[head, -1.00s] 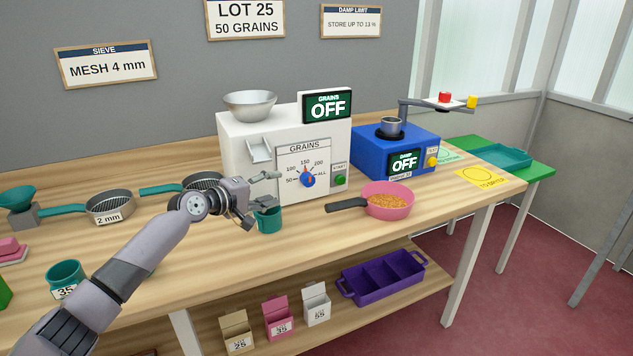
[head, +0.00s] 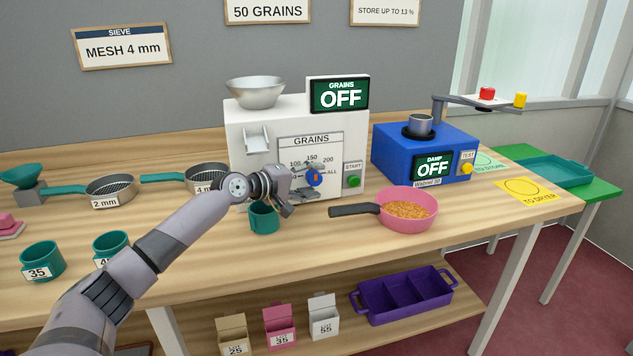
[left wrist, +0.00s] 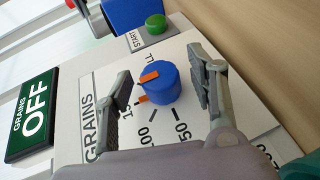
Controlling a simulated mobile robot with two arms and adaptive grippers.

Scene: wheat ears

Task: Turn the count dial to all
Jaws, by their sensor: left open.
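The count dial (head: 313,177) is a blue knob with an orange pointer on the front of the white grain counter (head: 240,150). In the left wrist view the dial (left wrist: 160,84) sits between the two fingers of my open left gripper (left wrist: 165,85), with gaps on both sides. Its pointer faces the GRAINS title side, around the 150 mark; the 200 mark is hidden by a finger there. In the head view my left gripper (head: 300,190) is in front of the dial and partly covers its scale. My right gripper is not in view.
A green START button (head: 354,181) is right of the dial. A teal cup (head: 264,218) stands just below my gripper. A pink pan (head: 408,212) of grain and a blue damp meter (head: 390,155) stand to the right. The counter screen (head: 340,96) reads OFF.

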